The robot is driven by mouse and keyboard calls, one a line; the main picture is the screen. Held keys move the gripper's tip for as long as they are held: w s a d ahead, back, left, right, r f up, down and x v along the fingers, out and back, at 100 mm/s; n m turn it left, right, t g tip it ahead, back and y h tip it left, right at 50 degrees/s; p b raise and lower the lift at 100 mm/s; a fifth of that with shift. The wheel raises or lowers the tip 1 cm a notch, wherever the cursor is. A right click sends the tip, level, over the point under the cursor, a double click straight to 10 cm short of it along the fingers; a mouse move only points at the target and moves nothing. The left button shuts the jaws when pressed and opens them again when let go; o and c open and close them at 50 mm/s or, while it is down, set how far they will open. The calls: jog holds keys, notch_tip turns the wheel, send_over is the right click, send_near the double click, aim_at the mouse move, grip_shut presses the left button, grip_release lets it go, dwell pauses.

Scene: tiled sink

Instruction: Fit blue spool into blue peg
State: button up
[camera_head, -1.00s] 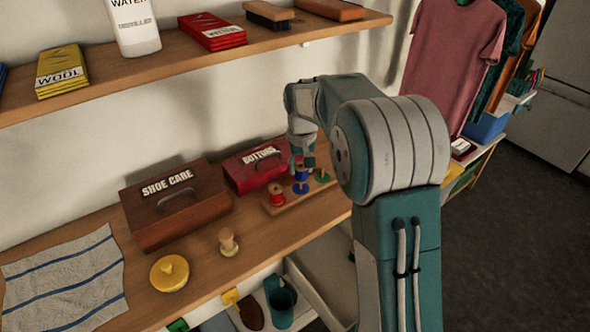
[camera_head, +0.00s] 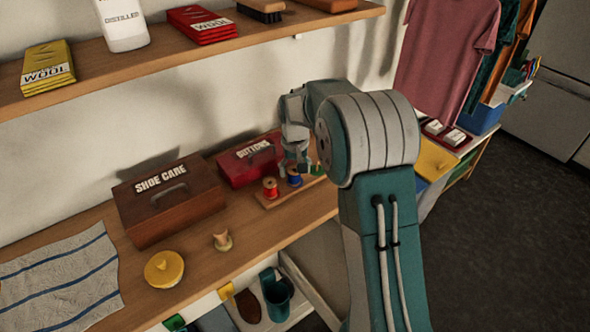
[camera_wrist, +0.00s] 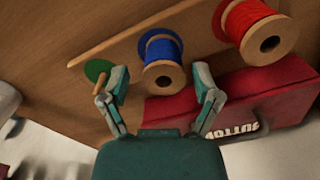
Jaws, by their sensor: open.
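The blue spool (camera_head: 293,178) stands upright in the rack's row, between the red spool (camera_head: 270,188) and the green peg base (camera_head: 318,169). The blue peg is not visible; the spool covers its place. In the wrist view, the blue spool (camera_wrist: 162,52) is between and just beyond the fingertips of my gripper (camera_wrist: 160,80), with gaps on both sides. My gripper (camera_head: 296,157) is open above the rack in the head view. The wrist view also shows the red spool (camera_wrist: 254,28) and the green base with a bare wooden peg (camera_wrist: 97,72).
The wooden rack (camera_head: 267,203) sits on the shelf. The red buttons box (camera_head: 249,161) is close behind it, left of my gripper. The shoe care box (camera_head: 166,203), a pale wooden piece (camera_head: 222,242) and a yellow lid (camera_head: 163,268) stand further left. An upper shelf (camera_head: 185,57) overhangs.

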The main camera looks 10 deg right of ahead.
aim_at(295, 172)
notch_tip(295, 172, up, 12)
jog(key=s+r+t, duration=0.1)
jog(key=s+r, duration=0.5)
jog(key=s, duration=0.2)
jog(key=s+f+t, duration=0.1)
jog(key=s+t, duration=0.3)
jog(key=s, duration=2)
jog(key=shift+s+f+t, duration=0.2)
jog(key=shift+f+t, duration=0.1)
jog(key=shift+f, duration=0.05)
